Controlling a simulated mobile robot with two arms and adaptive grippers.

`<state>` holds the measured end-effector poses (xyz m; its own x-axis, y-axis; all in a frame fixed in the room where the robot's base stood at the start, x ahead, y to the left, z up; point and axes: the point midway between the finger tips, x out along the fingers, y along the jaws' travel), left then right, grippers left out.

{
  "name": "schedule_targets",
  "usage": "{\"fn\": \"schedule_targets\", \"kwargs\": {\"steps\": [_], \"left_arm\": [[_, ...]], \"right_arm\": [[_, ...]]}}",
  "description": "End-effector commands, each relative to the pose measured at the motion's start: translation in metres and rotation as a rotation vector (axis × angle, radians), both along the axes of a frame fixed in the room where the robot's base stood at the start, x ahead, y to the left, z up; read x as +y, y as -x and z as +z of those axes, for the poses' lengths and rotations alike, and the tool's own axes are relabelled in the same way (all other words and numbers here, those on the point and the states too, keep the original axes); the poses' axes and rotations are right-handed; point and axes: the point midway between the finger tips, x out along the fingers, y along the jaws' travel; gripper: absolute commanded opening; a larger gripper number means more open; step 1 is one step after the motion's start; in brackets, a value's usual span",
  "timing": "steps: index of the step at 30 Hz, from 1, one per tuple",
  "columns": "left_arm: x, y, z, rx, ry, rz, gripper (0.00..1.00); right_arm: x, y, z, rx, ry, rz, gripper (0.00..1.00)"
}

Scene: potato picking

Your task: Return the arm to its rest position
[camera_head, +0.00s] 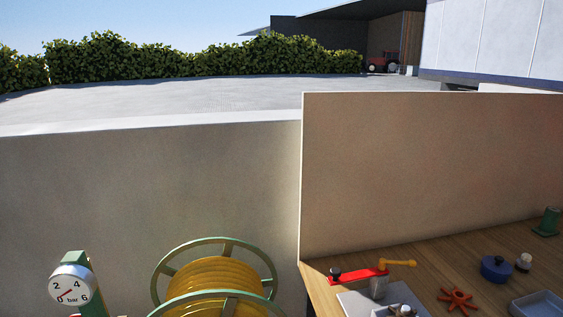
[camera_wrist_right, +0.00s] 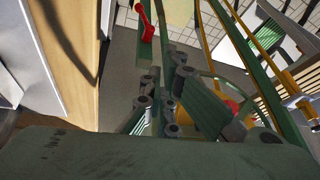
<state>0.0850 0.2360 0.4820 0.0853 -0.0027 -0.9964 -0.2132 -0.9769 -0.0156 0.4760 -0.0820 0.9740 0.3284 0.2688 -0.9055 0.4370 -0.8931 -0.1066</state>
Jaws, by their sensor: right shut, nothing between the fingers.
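My right gripper (camera_wrist_right: 166,92) shows in the middle of the right wrist view, its dark jointed fingers close together with nothing seen between them. It hangs beside a wooden edge (camera_wrist_right: 72,35) on the left of that view, with grey floor beyond. The green wrist body fills the bottom of that view. Neither arm nor gripper shows in the head view, so the arm's overall pose is hidden. My left gripper is in neither view.
A yellow hose reel (camera_head: 220,277) and pressure gauge (camera_head: 71,285) stand left, before a wall.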

Motion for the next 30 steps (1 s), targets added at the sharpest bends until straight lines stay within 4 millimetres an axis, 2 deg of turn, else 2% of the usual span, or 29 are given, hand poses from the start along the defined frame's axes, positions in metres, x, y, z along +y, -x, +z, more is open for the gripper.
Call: {"fn": "schedule_targets", "kwargs": {"steps": [1, 7, 12, 18, 26, 30], "left_arm": [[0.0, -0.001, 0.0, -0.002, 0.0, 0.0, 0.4], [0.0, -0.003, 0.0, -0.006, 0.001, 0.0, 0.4], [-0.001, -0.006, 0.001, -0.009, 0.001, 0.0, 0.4], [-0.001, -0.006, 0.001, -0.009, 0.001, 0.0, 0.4], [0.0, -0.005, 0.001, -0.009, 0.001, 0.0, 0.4], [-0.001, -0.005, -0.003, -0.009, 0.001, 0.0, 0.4]], "right_arm": [[0.004, 0.017, -0.009, 0.005, -0.021, -0.002, 0.0], [-0.009, 0.066, -0.032, -0.007, -0.043, -0.055, 0.0], [-0.042, 0.11, -0.048, 0.002, -0.007, -0.136, 0.0], [-0.08, 0.152, -0.06, 0.027, 0.066, -0.213, 0.0], [-0.123, 0.201, -0.066, 0.07, 0.167, -0.285, 0.0], [-0.123, 0.194, -0.1, 0.084, 0.176, -0.282, 0.0]]}}
